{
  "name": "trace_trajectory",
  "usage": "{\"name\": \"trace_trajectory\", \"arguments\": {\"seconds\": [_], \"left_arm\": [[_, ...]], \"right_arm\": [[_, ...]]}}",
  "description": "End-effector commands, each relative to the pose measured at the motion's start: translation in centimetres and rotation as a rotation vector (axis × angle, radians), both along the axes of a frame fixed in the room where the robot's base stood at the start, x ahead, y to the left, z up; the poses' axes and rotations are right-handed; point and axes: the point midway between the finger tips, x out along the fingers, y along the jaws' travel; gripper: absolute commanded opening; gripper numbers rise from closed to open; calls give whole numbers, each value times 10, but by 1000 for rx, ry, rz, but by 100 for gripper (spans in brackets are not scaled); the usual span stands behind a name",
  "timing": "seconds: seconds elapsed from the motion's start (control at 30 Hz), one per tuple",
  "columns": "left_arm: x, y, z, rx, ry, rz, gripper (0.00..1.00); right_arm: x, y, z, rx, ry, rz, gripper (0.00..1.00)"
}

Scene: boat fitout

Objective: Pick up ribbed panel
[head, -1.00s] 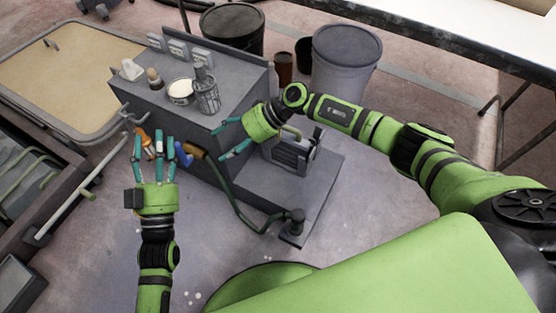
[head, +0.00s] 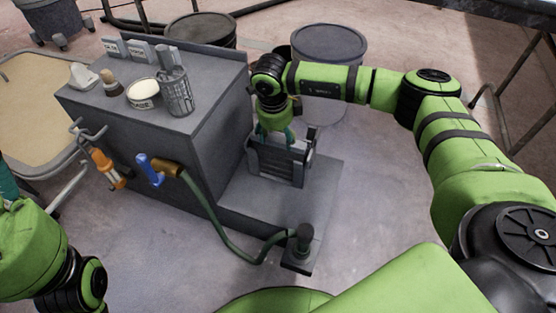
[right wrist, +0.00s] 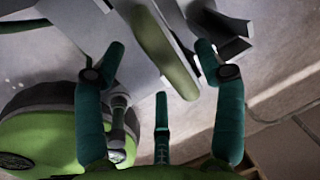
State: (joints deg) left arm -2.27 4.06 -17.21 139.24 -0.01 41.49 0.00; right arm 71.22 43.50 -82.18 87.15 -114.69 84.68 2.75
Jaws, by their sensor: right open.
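The ribbed panel (head: 277,164) is a grey, box-like piece with a ribbed front, standing upright on the low ledge of the grey cabinet. My right gripper (head: 276,136) is directly above it, pointing down, and partly hides its top. In the right wrist view an olive-green handle bar (right wrist: 163,52) runs between the spread teal fingers of this gripper (right wrist: 160,60). The fingers are open and gaps show on both sides of the bar. My left gripper (head: 7,182) is at the left edge, mostly cut off, so its fingers cannot be judged.
The grey cabinet (head: 200,150) carries a wire cup (head: 176,95) and a white tub (head: 142,94) on top. An orange-handled tool (head: 106,168) and a blue nozzle (head: 150,170) hang on its front. A green hose (head: 222,232) runs to the ledge. A grey bin (head: 335,45) stands behind.

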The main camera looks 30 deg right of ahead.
Motion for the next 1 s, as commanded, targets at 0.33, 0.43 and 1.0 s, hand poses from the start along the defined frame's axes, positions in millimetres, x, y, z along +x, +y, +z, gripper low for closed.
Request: {"name": "trace_trajectory", "arguments": {"seconds": [0.33,0.43,1.0], "left_arm": [[-2,-1,8,4,-49,3,59],[-2,-2,8,4,-48,3,59],[-2,-2,8,4,-49,3,59]], "right_arm": [[4,-3,-25,5,-1,1,70],[3,-3,-25,4,0,1,70],[4,-4,-25,3,-2,-1,0]]}}
